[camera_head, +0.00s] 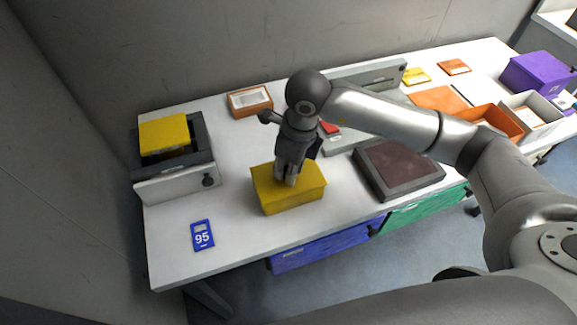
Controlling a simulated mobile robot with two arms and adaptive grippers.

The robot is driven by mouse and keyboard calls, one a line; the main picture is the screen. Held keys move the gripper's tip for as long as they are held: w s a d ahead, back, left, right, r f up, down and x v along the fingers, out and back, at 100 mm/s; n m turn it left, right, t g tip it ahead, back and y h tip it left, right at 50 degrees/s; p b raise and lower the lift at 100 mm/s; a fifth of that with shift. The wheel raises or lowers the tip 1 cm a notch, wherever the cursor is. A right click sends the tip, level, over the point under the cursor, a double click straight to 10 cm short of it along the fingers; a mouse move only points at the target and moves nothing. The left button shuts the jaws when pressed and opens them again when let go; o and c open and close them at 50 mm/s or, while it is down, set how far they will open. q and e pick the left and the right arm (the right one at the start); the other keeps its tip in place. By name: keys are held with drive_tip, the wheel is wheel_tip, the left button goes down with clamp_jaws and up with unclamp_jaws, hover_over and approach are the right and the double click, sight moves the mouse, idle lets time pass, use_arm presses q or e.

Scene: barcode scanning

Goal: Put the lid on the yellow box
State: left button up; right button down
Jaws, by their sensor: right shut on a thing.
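The yellow box (294,205) stands on the white table, near its front edge in the middle of the view. A flat yellow lid (311,181) covers its top; I cannot tell whether it sits fully down. My right gripper (286,182) points straight down at the middle of this top and is shut on the lid, its fingertips partly hidden. A second yellow piece (163,134) lies in a dark-framed holder at the left end of the table. My left gripper is not in view.
A blue card marked 95 (202,235) lies front left. A dark brown-topped tray (400,169) is right of the box. An orange box (250,101) stands behind. Orange, white and purple boxes (538,75) crowd the right end.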

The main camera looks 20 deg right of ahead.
idle(0.7)
drive_tip(key=shift+f+b, duration=0.2)
drive_tip(key=shift+b, duration=0.55)
idle(0.5)
idle(0.3)
drive_tip(key=c, duration=1.2)
unclamp_jaws()
drive_tip(key=shift+o, duration=0.5)
drive_tip(key=o, duration=0.4)
